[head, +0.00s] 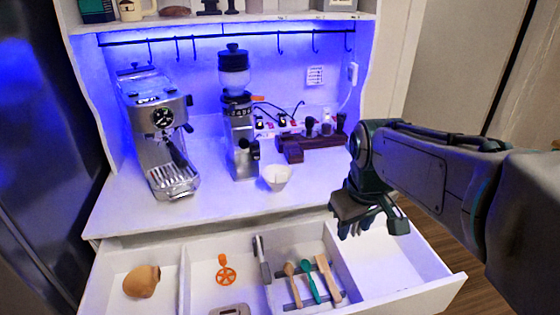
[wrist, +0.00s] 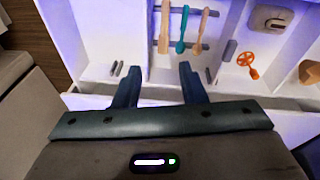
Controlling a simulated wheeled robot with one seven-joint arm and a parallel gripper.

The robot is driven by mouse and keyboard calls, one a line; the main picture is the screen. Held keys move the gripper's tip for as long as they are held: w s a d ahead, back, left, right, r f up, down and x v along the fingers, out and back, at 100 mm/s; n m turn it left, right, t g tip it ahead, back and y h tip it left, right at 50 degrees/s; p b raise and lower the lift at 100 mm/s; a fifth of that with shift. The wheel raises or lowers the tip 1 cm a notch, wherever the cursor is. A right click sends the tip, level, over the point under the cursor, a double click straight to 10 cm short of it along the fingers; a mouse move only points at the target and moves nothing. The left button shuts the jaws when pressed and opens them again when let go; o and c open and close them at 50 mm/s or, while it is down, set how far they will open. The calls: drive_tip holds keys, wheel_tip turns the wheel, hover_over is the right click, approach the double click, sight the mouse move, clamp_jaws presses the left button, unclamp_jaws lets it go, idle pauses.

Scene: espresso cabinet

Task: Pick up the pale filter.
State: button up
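A small white cone-shaped cup (head: 275,177), which looks like the pale filter, stands on the white counter in front of the grinder. A tan, rounded, folded-looking piece (head: 142,281) lies in the left compartment of the open drawer; its edge also shows at the right of the wrist view (wrist: 309,72). My gripper (head: 370,226) is above the right part of the drawer, to the right of the white cup and apart from it. In the wrist view its two fingers (wrist: 158,80) are spread with nothing between them. The white cup is not visible in the wrist view.
The grinder (head: 241,140) stands behind the white cup and the espresso machine (head: 160,135) to its left. A dark wooden stand (head: 310,145) is at the back right. The open drawer holds wooden and green utensils (head: 310,281) and an orange tool (head: 225,272).

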drive_tip(key=w+a+r+n+p, duration=0.1)
drive_tip(key=w+a+r+n, duration=0.1)
drive_tip(key=w, duration=0.2)
drive_tip(key=w+a+r+n+g+p, duration=0.1)
drive_tip(key=w+a+r+n, duration=0.15)
drive_tip(key=w, duration=0.25)
drive_tip(key=w+a+r+n+p, duration=0.1)
drive_tip(key=w+a+r+n, duration=0.1)
drive_tip(key=w+n, duration=0.15)
drive_tip(key=n+g+p, duration=0.1)
drive_tip(key=n+p, duration=0.3)
drive_tip(key=n, duration=0.4)
hover_over(281, 174)
drive_tip(key=f, duration=0.8)
drive_tip(key=shift+w+a+f, duration=0.15)
drive_tip(key=shift+w+a, duration=0.05)
drive_tip(key=shift+w, duration=0.2)
drive_tip(key=shift+s+d+f+p, duration=0.15)
drive_tip(key=shift+f+p, duration=0.25)
drive_tip(key=shift+f, duration=1)
drive_tip(key=shift+s+f+p, duration=0.15)
drive_tip(key=shift+f+p, duration=0.25)
drive_tip(key=shift+f, duration=1)
clamp_jaws()
